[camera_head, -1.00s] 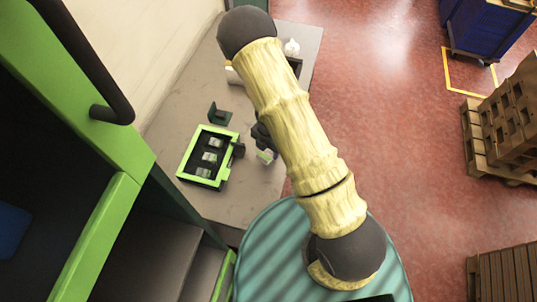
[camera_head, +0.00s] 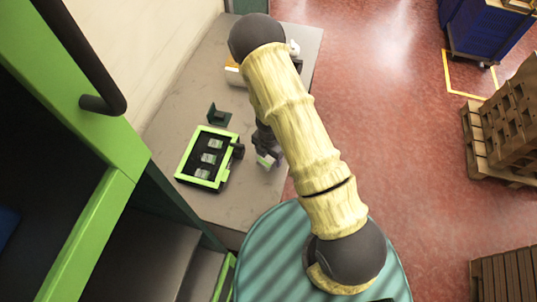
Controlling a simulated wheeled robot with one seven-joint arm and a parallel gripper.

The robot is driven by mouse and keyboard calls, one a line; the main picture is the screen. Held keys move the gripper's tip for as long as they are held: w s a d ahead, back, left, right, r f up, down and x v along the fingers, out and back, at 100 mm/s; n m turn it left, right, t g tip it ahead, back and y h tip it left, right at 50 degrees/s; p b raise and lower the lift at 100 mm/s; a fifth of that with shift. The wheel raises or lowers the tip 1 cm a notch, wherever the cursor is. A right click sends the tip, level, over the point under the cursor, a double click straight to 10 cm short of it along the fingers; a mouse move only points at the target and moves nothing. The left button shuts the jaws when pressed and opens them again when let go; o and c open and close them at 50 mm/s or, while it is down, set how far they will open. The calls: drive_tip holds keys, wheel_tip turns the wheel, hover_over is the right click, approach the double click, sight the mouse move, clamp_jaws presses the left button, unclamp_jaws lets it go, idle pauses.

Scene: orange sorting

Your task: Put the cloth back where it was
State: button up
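My gripper (camera_head: 267,152) is dark and small in the picture, partly hidden behind my pale yellow arm. It is over the grey table (camera_head: 215,85), just right of a green-framed tray (camera_head: 181,175). A small pale green and purple piece (camera_head: 267,160) shows at its fingertips. I cannot tell whether this piece is the cloth, or whether the fingers are closed on it. No cloth can be made out clearly. A white item (camera_head: 294,47) stands near the table's far end, partly behind my arm.
The tray holds several small pale pieces in a dark inside. A dark green bracket (camera_head: 218,115) stands behind it. A pale box (camera_head: 234,73) is partly hidden by my arm. A green-framed machine (camera_head: 115,165) borders the left. Wooden pallets (camera_head: 505,130) stand far right on open red floor.

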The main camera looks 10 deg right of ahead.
sight(269, 157)
wheel_tip(269, 157, up, 12)
drive_tip(key=p, duration=0.4)
idle(0.4)
drive_tip(key=shift+r, duration=0.1)
idle(0.3)
